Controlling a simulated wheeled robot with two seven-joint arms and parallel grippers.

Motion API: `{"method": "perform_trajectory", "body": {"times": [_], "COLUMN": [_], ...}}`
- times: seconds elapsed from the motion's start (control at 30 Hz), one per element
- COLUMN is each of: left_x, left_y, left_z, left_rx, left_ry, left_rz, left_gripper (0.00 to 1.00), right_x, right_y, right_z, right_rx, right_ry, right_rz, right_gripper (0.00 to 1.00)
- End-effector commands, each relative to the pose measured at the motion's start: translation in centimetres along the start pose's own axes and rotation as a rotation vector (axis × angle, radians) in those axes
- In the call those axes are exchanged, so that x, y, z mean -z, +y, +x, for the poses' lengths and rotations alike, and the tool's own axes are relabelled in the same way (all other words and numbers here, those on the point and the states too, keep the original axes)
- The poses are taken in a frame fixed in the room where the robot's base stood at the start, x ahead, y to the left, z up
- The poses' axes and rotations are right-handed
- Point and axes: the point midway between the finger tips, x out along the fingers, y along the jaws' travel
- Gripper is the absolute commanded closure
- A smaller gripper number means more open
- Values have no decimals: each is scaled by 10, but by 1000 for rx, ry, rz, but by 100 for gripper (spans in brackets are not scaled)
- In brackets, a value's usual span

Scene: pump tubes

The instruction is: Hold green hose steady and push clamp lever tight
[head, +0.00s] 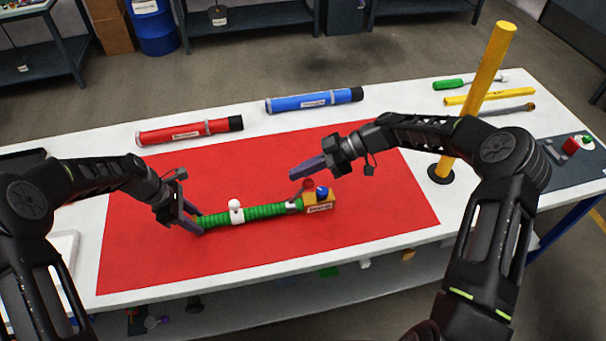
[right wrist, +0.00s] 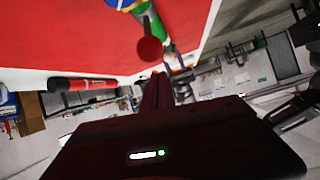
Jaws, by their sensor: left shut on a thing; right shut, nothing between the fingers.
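The green hose (head: 262,211) lies on the red mat (head: 130,260), with a white fitting (head: 236,212) around its middle. Its right end meets an orange block with a blue knob (head: 321,200). The clamp lever (head: 306,186), with a round red end, stands up at that joint; the red end also shows in the right wrist view (right wrist: 150,48). My left gripper (head: 194,222) is shut on the hose's left end. My right gripper (head: 297,174) is shut and empty, just above and left of the lever's red end; I cannot tell if they touch.
A red tube (head: 188,131) and a blue tube (head: 312,101) lie behind the mat. A yellow post (head: 480,90) stands at the right, with tools (head: 485,95) beside it. A panel with a red button (head: 571,146) is at the right edge. The mat's front is clear.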

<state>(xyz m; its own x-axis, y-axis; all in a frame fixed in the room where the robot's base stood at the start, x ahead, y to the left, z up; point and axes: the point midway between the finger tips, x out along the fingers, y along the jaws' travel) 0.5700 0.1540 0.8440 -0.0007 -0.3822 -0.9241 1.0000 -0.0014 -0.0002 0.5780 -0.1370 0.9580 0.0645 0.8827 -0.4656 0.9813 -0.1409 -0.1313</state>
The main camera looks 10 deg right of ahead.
Motion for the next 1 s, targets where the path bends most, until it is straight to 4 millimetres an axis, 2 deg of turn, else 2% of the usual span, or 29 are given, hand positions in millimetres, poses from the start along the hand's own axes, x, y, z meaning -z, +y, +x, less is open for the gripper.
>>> {"method": "perform_trajectory", "body": {"times": [0.13, 0.4, 0.6, 0.77, 1.0], "left_x": [1, 0, 0, 0, -1], "left_y": [0, 0, 0, 0, 0], "left_z": [0, 0, 0, 0, 0], "left_rx": [-2, -1, -1, -1, 0], "left_ry": [1, 1, 0, -1, -1], "left_rz": [-1, -1, 0, 0, 1], "left_gripper": [100, 100, 100, 100, 100], "right_x": [26, 4, -6, -10, -10], "right_y": [0, 5, 6, 6, 6], "right_z": [0, -58, -86, -94, -95], "right_rx": [0, -4, -3, -1, -1], "right_ry": [-1, -1, -1, -1, -1], "right_rz": [-3, 1, 0, 1, 0], "right_gripper": [100, 100, 100, 100, 100]}}
